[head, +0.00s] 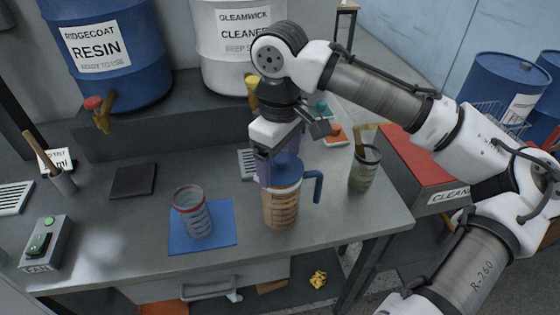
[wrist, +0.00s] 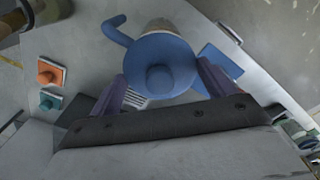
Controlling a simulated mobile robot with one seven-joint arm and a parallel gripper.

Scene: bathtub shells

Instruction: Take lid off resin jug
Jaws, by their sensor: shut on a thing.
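The resin jug (head: 281,208) stands on the grey bench. It has an amber, marked body and a blue handle on its right side. Its blue lid (head: 288,172) with a round knob is at the jug's top; I cannot tell whether there is a gap under it. My gripper (head: 276,174) points down over the jug, shut on the lid. In the wrist view the lid (wrist: 158,62) lies between the two purple fingers of my gripper (wrist: 162,82), and part of the jug (wrist: 167,24) shows beyond it.
A clear measuring cup (head: 193,214) with a red rim stands on a blue mat (head: 224,240) to the left. A jar (head: 364,170) with a brush stands close on the right. Blue resin and white cleaner drums (head: 232,50) stand behind. The front bench between mat and switch box (head: 40,245) is clear.

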